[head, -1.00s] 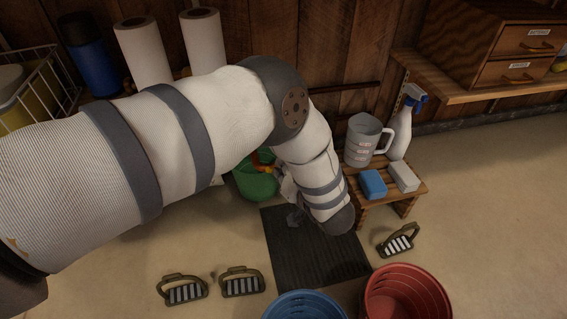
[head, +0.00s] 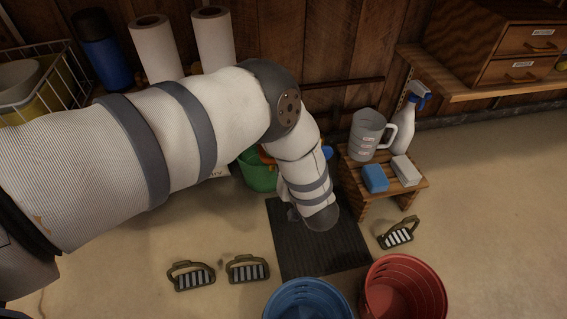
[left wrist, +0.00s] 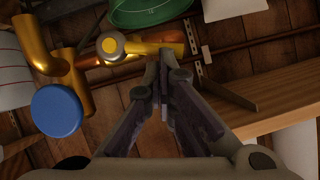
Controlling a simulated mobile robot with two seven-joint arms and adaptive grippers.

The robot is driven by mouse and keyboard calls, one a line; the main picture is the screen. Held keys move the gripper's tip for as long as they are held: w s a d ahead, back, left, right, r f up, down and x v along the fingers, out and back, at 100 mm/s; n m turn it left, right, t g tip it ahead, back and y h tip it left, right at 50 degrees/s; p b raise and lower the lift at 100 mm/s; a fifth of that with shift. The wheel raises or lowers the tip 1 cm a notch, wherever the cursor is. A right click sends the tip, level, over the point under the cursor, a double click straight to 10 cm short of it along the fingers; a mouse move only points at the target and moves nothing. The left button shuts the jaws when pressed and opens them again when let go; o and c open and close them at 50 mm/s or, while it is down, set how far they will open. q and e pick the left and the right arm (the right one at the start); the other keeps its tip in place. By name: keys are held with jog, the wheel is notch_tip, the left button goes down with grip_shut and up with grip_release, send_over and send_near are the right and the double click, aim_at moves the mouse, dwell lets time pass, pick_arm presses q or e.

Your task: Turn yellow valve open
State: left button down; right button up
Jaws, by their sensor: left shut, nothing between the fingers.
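A blue round handle (left wrist: 57,110) is on the pipework at lower left. My left gripper (left wrist: 163,65) is shut and empty, its tips pointing just right of the yellow piece; I cannot tell whether they touch the bar. In the head view my left arm hides the yellow piece and most of the gripper. My right gripper is not in view.
A green tub (head: 257,174) stands behind my forearm, by the wooden wall. A wooden stool (head: 352,178) with a jug (head: 367,135) and spray bottle (head: 405,124) is close on the right. A dark mat (head: 335,252), blue bucket (head: 308,300) and red bucket (head: 403,289) are in front.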

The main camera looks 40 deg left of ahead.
pick_arm(q)
jog(key=shift+s+a+f, duration=0.3)
jog(key=shift+a+f, duration=0.05)
jog(key=shift+f, duration=0.1)
dwell(1.9)
dwell(0.5)
